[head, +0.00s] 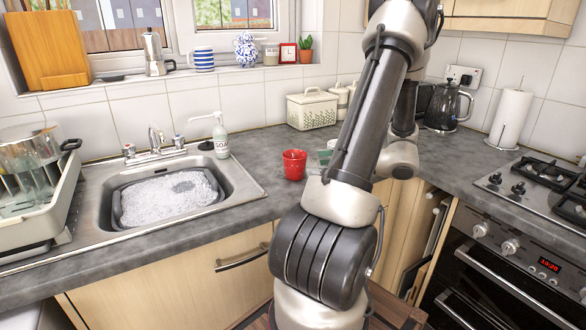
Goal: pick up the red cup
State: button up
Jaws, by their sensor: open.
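The red cup (294,166) stands upright on the grey countertop, right of the sink and just left of my arm. Its open top faces up, and a small dark shape shows at its rim; I cannot tell what it is. My arm rises from the bottom middle, leaves the top of the picture and folds back down behind itself on the right. My gripper is not visible in the head view, so its distance to the cup cannot be told.
Left of the cup are the sink (235,181) full of suds and a soap bottle (220,138). A white container (312,110) stands behind it. A green and white item (325,156) sits close right, partly hidden by my arm. The counter's front edge is near.

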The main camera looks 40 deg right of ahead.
aim_at(285, 154)
jog(key=shift+w+d+r+m+t+h, duration=0.4)
jog(key=shift+w+d+r+m+t, duration=0.3)
jog(key=shift+w+d+r, duration=0.15)
jog(key=x, duration=0.7)
jog(key=shift+w+a+r, duration=0.2)
jog(key=shift+w+r, duration=0.05)
jog(key=shift+c, duration=0.4)
jog(key=c, duration=1.4)
